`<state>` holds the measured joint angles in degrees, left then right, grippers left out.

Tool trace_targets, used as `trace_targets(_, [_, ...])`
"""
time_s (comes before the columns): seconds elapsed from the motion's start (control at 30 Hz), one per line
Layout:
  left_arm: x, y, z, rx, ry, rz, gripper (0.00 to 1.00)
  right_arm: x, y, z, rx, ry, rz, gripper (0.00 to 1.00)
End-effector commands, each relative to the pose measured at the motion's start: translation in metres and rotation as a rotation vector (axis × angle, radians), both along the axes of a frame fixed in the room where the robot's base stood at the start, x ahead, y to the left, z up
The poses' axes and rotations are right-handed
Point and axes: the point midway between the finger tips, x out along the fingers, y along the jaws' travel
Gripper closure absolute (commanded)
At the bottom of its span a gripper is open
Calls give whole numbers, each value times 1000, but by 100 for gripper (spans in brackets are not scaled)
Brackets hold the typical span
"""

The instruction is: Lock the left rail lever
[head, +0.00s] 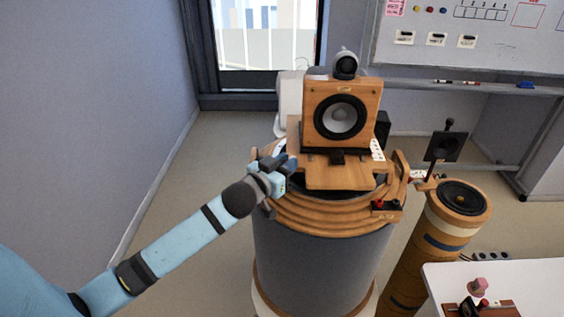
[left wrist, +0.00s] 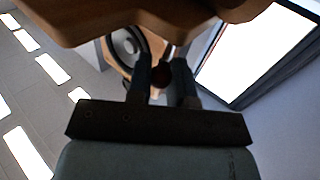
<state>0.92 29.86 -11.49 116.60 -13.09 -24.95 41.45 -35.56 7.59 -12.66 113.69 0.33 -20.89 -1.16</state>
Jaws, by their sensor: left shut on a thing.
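My left gripper (head: 282,172) is at the left side of the drum's wooden top, beside the sled. In the left wrist view my left gripper (left wrist: 163,80) is shut on a small dark brown rounded piece (left wrist: 161,77), seemingly the left rail lever's knob. The rest of the lever is hidden by the fingers and the wood. Whether it is locked cannot be told. My right gripper is out of view.
A red and black fitting (head: 385,206) is on the drum's right front rim. A narrower wooden column (head: 430,235) with a black speaker cone stands close on the right. A white table (head: 530,283) is at lower right. Open floor lies left of the drum.

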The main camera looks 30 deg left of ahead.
Motion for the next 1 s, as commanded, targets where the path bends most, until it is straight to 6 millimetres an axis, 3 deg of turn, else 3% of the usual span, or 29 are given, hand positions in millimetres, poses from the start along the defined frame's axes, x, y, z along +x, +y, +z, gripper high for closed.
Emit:
trace_targets(0.5, [5, -15, 0, -10, -4, 287, 100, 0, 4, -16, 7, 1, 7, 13])
trace_targets(1.0, [7, -16, 4, -5, -9, 357, 100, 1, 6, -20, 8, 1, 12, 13])
